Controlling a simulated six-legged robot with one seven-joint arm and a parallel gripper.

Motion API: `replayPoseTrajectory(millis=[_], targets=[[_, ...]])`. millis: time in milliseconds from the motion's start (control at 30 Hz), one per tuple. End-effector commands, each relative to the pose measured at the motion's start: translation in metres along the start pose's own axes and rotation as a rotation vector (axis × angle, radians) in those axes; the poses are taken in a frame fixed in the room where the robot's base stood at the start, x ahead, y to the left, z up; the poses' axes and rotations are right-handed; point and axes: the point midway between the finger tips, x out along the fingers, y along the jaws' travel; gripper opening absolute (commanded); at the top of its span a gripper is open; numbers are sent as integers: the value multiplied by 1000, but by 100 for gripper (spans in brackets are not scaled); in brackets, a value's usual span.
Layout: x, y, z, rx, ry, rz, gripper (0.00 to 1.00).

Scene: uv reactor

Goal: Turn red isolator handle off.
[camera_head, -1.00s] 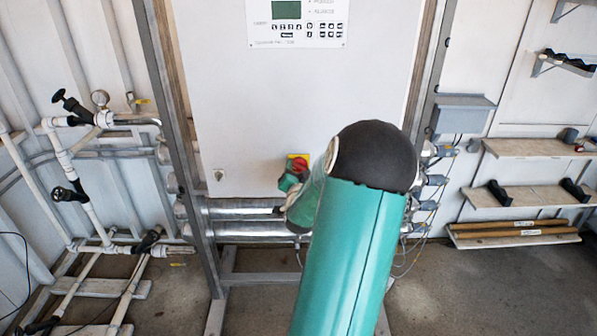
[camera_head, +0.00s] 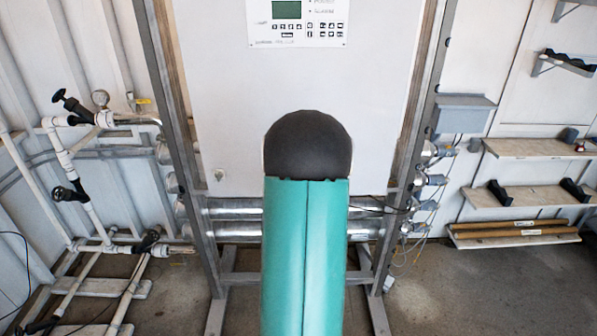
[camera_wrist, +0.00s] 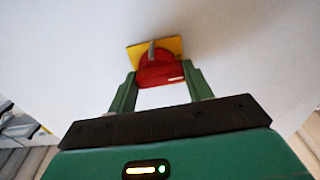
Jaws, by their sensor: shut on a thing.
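The red isolator handle (camera_wrist: 157,74) shows in the wrist view, on a square yellow plate (camera_wrist: 135,52) fixed to the pale cabinet face. A grey bar stands up at the middle of the red part. My gripper (camera_wrist: 160,71) has one green finger on each side of the handle's near part and is shut on it. In the head view my arm hides the handle, the yellow plate and my gripper.
The white cabinet (camera_head: 300,90) has a keypad panel (camera_head: 297,22) at its top and stands in a grey metal frame. Valved pipes (camera_head: 68,160) are at the left. Shelves (camera_head: 530,147) are on the right wall. Steel tubes (camera_head: 235,207) run below the cabinet.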

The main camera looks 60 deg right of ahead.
Motion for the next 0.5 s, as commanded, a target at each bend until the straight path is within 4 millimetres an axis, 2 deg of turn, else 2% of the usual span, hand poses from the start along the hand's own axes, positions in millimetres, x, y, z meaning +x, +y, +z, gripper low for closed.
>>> replayPoseTrajectory(millis=[367, 400, 500], targets=[[0, 0, 1, -8, -3, 0, 28], [0, 0, 1, -7, -3, 0, 56], [0, 0, 1, -7, -3, 0, 72]])
